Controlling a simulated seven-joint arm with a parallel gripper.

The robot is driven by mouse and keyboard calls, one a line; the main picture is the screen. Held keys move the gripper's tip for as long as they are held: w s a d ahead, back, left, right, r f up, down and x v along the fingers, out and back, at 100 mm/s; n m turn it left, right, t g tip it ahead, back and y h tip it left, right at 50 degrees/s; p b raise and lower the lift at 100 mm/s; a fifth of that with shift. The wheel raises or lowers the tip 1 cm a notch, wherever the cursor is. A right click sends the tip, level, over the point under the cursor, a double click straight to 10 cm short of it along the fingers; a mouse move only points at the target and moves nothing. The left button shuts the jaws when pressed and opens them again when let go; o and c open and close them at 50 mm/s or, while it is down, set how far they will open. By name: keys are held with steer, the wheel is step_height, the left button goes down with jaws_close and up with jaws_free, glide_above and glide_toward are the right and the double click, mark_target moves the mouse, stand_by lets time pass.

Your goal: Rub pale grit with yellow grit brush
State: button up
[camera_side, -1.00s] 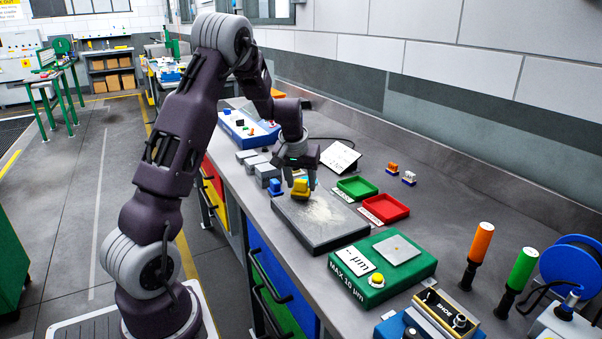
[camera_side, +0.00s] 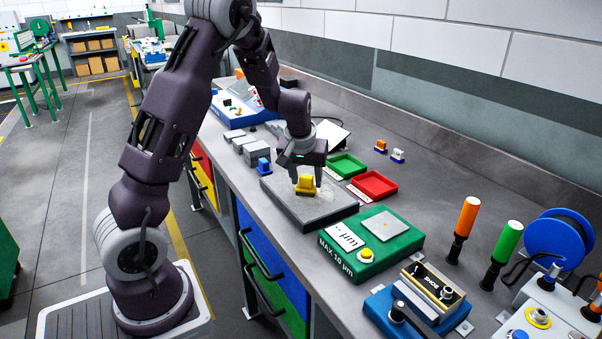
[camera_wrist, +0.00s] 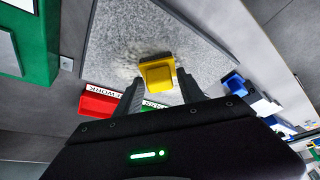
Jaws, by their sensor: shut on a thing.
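My gripper (camera_side: 305,172) is shut on the yellow grit brush (camera_side: 306,185) and holds it upright over the dark slab (camera_side: 290,205). The brush's underside appears to be at the slab's top, but exact contact is hidden. In the wrist view the yellow brush (camera_wrist: 158,72) sits between the two fingers, over the speckled grey surface (camera_wrist: 205,55). The pale grit (camera_wrist: 122,72) shows as a light, faint patch beside the brush. Part of it is hidden under the brush and fingers.
A blue brush (camera_side: 263,167) stands by the slab's left corner, near grey blocks (camera_side: 250,150). Green (camera_side: 347,166) and red (camera_side: 374,185) trays lie behind the slab. A green gauge box (camera_side: 385,240) stands at its right. Small orange and white brushes stand farther back.

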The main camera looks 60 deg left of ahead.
steer(key=shift+d, duration=2.75)
steer(key=shift+w, duration=0.6)
steer(key=shift+a, duration=6.9)
steer(key=shift+w+a, duration=0.1)
steer(key=shift+w, duration=0.45)
steer(key=shift+d+r, duration=0.1)
steer(key=shift+d, duration=7)
step_height(320, 180, up, 8)
steer(key=shift+a, duration=0.1)
steer(key=shift+w, duration=0.1)
